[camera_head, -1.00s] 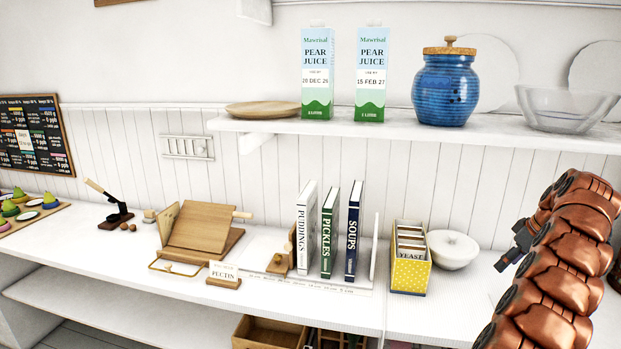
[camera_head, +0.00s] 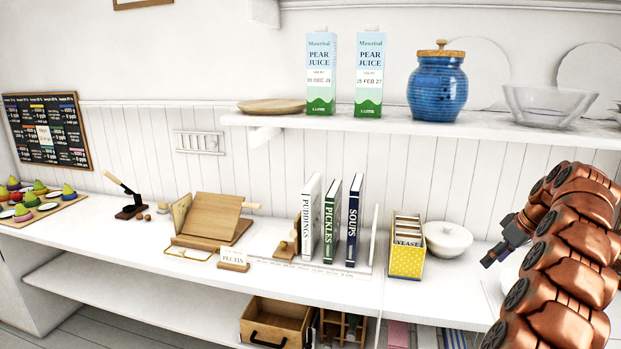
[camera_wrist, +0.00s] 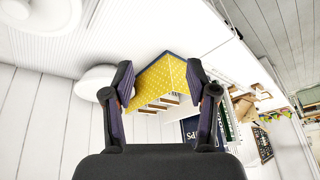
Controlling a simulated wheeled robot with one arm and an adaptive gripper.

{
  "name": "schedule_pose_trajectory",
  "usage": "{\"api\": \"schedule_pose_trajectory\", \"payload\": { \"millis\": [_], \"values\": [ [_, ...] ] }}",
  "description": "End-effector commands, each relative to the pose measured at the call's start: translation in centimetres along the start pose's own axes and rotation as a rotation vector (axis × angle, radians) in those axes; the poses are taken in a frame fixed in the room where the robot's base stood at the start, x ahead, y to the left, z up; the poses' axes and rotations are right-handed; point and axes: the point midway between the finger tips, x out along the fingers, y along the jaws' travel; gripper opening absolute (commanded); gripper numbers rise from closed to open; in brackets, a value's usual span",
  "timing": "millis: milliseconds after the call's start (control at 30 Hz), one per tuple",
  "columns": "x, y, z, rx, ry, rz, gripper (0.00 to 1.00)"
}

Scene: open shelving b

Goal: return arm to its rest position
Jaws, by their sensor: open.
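My copper-coloured arm is raised at the right of the head view. My gripper (camera_head: 488,260) shows at its left side, above the white counter (camera_head: 330,286) and to the right of the yellow box. In the wrist view my gripper (camera_wrist: 162,88) is open, its two dark fingers spread apart with nothing held between them. The yellow dotted box (camera_wrist: 163,80) of cards marked YEAST lies beyond and between the fingers in that view, apart from them. The same yellow box (camera_head: 405,263) stands upright on the counter in the head view.
Above, a shelf (camera_head: 330,125) holds two pear juice cartons (camera_head: 368,78), a blue jar (camera_head: 437,90) and a glass bowl (camera_head: 548,105).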

Motion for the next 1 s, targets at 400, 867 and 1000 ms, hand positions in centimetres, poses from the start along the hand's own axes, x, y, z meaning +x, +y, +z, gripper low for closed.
{"api": "schedule_pose_trajectory", "payload": {
  "millis": [400,867,1000],
  "values": [
    [-1.5,-12.4,-5.1,0.004,-0.028,-0.125,0.58],
    [-3.9,-28.8,-4.1,0.03,-0.162,-0.183,0.58],
    [-4.5,-33.1,-2.1,0.048,-0.216,-0.177,0.58]
  ]
}}
